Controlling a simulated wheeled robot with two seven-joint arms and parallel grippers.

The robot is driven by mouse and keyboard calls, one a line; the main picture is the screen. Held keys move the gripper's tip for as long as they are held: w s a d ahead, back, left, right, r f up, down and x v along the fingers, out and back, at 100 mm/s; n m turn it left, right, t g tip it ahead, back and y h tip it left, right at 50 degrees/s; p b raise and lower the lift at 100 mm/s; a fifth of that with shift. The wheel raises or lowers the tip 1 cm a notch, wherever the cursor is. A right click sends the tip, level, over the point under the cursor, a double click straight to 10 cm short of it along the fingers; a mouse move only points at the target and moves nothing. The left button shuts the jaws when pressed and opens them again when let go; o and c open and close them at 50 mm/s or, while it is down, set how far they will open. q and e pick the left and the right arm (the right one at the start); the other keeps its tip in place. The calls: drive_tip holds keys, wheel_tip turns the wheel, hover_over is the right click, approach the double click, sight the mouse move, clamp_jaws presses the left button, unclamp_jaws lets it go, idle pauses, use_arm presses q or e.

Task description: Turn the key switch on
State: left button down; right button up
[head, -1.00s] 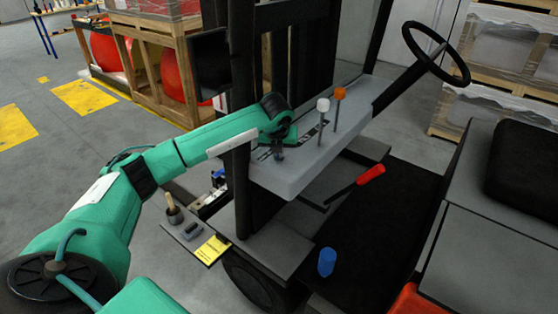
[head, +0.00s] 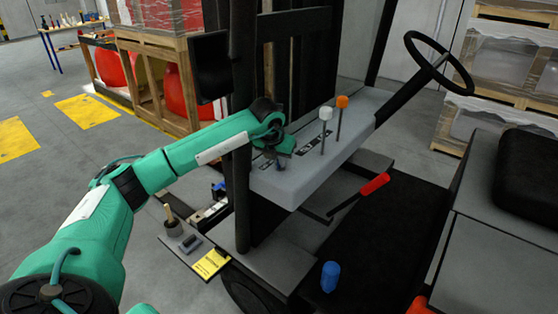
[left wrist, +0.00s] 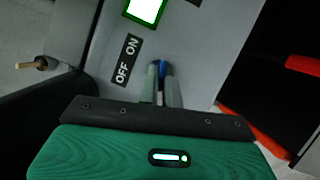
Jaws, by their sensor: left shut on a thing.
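The grey dashboard (head: 308,182) of a forklift holds the key switch. In the left wrist view a small blue key (left wrist: 163,68) shows between my fingertips. An "OFF ON" label (left wrist: 128,60) lies just to the left of it on the panel. My left gripper (left wrist: 162,82) is shut on the key, pointing at the panel. In the head view my left gripper (head: 278,160) is at the left end of the dashboard, and the key is hidden there. My right gripper is in neither view.
A white-knobbed lever (head: 325,114) and an orange-knobbed lever (head: 342,102) rise from the dashboard. A black post (head: 242,150) stands beside my left arm. A steering wheel (head: 438,62) is at upper right, and a red-handled lever (head: 374,184) is below. A lit green-framed screen (left wrist: 145,9) sits near the label.

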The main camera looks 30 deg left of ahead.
use_arm(q)
drive_tip(key=c, duration=1.6)
unclamp_jaws()
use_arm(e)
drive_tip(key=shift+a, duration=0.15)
use_arm(q)
drive_tip(key=shift+r, duration=0.1)
